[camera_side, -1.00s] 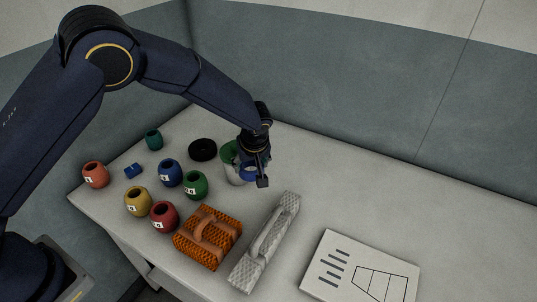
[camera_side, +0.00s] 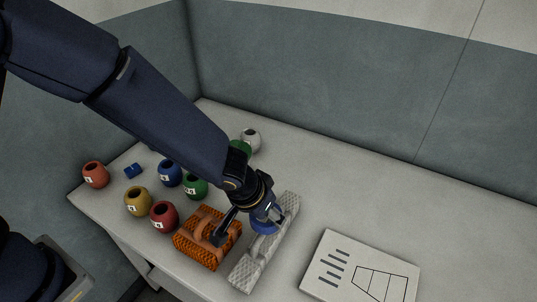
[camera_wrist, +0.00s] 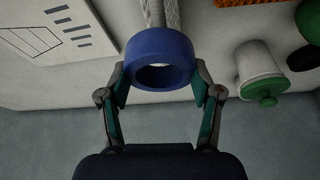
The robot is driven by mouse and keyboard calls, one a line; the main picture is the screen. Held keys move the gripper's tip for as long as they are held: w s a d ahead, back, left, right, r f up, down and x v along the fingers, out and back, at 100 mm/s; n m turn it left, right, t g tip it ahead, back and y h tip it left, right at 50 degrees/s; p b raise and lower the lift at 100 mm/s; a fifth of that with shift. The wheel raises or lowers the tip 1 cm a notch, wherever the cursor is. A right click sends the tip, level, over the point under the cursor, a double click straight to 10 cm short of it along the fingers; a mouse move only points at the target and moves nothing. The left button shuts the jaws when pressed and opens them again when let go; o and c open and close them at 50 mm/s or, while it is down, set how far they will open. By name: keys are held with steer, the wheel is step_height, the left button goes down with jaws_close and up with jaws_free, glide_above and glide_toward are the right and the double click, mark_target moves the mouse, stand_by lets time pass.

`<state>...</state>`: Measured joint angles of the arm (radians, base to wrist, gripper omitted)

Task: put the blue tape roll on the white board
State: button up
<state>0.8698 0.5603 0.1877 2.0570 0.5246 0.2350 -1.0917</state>
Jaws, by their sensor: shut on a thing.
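The blue tape roll (camera_wrist: 160,48) is held between the two fingers of my gripper (camera_wrist: 160,80) in the wrist view. In the side view the roll (camera_side: 264,227) shows partly behind my gripper (camera_side: 252,226), over the grey woven bundle. My gripper is shut on it. The white board (camera_side: 343,284) lies flat at the front right of the table, with dark bars and a line drawing on it. It also shows at the upper left of the wrist view (camera_wrist: 27,22). My gripper is to the left of the board, apart from it.
The grey woven bundle (camera_side: 247,272) and an orange woven bundle (camera_side: 193,249) lie left of the board. Several coloured pots, such as the yellow one (camera_side: 138,203), stand at the left. A white container with a green lid (camera_wrist: 258,72) shows in the wrist view.

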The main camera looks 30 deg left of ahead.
steer(key=s+d+r+m+h, duration=0.2)
steer(key=s+d+m, duration=0.2)
steer(key=s+d, duration=0.45)
glide_toward(338, 274)
steer(key=shift+w+d+f+m+g, duration=0.15)
steer(key=shift+w+d+f, duration=0.2)
steer(key=shift+w, duration=0.15)
steer(key=shift+w+d+f+m+g, duration=0.15)
steer(key=shift+w+d+f, duration=0.15)
steer(key=shift+w, duration=0.15)
steer(key=shift+w+f, duration=0.15)
steer(key=shift+f, duration=0.15)
steer(key=shift+d+f, duration=0.15)
steer(key=shift+f, duration=1.4)
steer(key=shift+f, duration=0.15)
steer(key=o, duration=1.2)
steer(key=shift+c, duration=0.2)
